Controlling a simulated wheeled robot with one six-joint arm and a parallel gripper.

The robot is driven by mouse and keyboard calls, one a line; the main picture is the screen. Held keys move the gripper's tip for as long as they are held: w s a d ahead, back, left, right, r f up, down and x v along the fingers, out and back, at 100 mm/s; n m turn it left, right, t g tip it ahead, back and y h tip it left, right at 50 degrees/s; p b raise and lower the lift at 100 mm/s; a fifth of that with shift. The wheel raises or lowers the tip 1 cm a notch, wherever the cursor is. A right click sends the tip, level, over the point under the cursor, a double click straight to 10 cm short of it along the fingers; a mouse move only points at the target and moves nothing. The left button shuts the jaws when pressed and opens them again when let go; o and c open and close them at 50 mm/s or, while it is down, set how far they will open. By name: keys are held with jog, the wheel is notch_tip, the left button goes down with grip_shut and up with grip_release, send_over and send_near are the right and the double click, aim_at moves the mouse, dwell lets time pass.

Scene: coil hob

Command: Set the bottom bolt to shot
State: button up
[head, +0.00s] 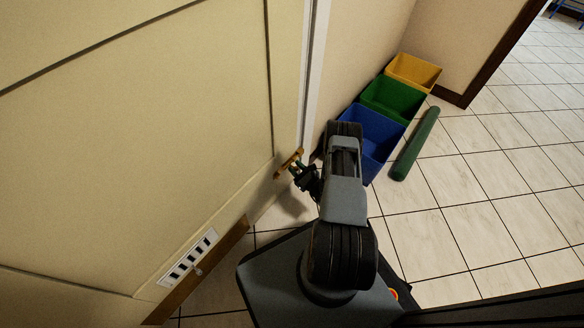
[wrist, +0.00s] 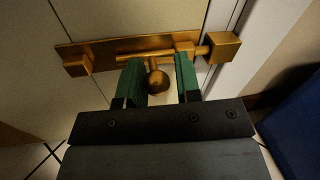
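The bottom bolt (wrist: 100,49) is brass and lies along the foot of the cream door in the wrist view. Its rod (wrist: 135,57) runs right through a guide, and its right end appears to reach the square brass keeper (wrist: 223,47). A round knob (wrist: 158,82) sticks out from the rod. My gripper (wrist: 159,66) is open, its green fingers on either side of the knob with small gaps visible. In the head view the bolt (head: 289,163) is small and partly hidden by my gripper (head: 299,170).
The cream door (head: 150,120) fills the left, with a white slotted panel (head: 188,258) low down. Blue (head: 368,140), green (head: 394,98) and yellow (head: 413,71) bins stand along the wall. A green roll (head: 415,145) lies beside them. Tiled floor on the right is clear.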

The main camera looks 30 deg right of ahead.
jog(key=shift+o, duration=0.2)
jog(key=shift+s+d+r, duration=0.1)
jog(key=shift+s+d, duration=0.05)
jog(key=shift+d, duration=0.05)
notch_tip(320, 180, up, 3)
jog(key=shift+r+p, duration=0.15)
jog(key=shift+p, duration=1.05)
jog(key=s+a+r+p, duration=0.4)
jog(key=s+r+p, duration=0.2)
jog(key=s+r, duration=0.3)
jog(key=shift+s+r+p, duration=0.35)
jog(key=shift+s+r, duration=0.05)
jog(key=shift+s, duration=1.8)
jog(key=shift+r, duration=0.1)
